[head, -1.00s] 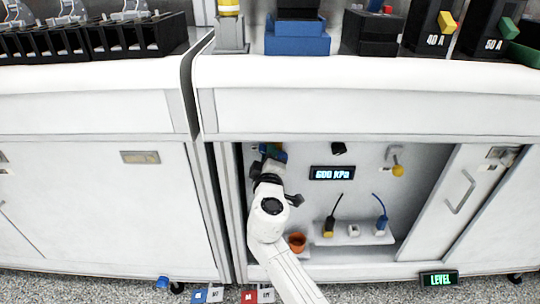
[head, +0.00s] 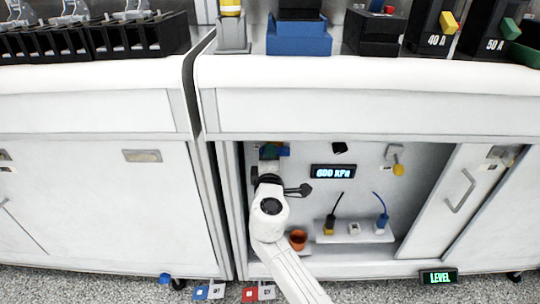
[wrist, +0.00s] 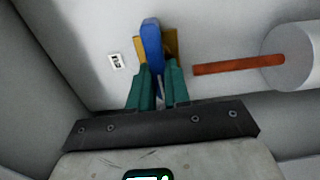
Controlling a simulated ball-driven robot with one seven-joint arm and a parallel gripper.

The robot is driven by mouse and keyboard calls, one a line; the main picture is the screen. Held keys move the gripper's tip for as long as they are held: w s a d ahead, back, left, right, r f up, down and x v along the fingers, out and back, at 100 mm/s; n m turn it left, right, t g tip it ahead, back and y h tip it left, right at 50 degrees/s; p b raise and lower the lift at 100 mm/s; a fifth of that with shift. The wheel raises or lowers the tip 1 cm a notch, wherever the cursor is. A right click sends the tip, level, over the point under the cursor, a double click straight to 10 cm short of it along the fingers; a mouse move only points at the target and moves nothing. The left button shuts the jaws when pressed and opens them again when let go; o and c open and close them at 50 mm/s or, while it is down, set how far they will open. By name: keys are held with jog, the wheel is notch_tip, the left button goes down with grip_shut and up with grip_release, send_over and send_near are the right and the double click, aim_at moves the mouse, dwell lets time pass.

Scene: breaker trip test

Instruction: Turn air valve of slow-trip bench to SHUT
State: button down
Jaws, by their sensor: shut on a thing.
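The air valve has a blue handle (wrist: 152,42) in front of an ochre body (wrist: 173,44) on the cabinet's back wall. My gripper (wrist: 157,80), with teal fingers, is shut on the near part of the blue handle. My wrist and fingers hide most of the valve there. A lit display (head: 333,172) to the right reads 600 kPa.
A brown rod (wrist: 238,65) reaches from a pale cylinder (wrist: 290,56) close to the right of my fingers. The cabinet's left wall is near. A sliding door (head: 462,200) stands at right.

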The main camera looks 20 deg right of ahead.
jog(key=shift+a+f, duration=0.1)
jog(key=c, duration=1.1)
grip_release()
jog(key=p+v, duration=0.2)
jog(key=v, duration=0.8)
jog(key=shift+s+a+p, duration=0.1)
jog(key=shift+s+p, duration=0.3)
